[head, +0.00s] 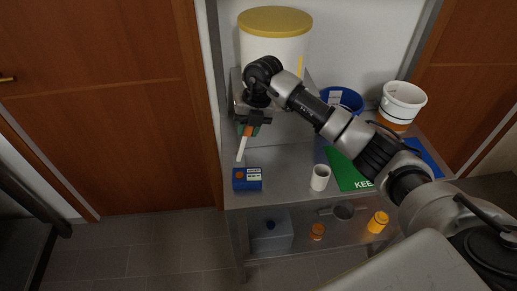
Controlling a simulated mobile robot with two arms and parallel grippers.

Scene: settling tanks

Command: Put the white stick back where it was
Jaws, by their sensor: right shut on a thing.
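My right gripper (249,130) is shut on the white stick (242,149), near the left end of the metal table (285,158). The stick hangs below the fingers, slightly tilted, its lower end to the left. An orange part shows at its top between the fingers. The stick's lower tip appears above and behind a blue box (247,179); I cannot tell whether it touches anything. A small white cup (320,177) stands upright to the right, apart from the stick. My left gripper is not in view.
A large white drum with a yellow lid (275,20) stands at the back. A white bucket (403,103), a blue container (342,100) and a green sign (348,170) are at the right, partly behind my arm. Orange jars (378,222) sit on the lower shelf.

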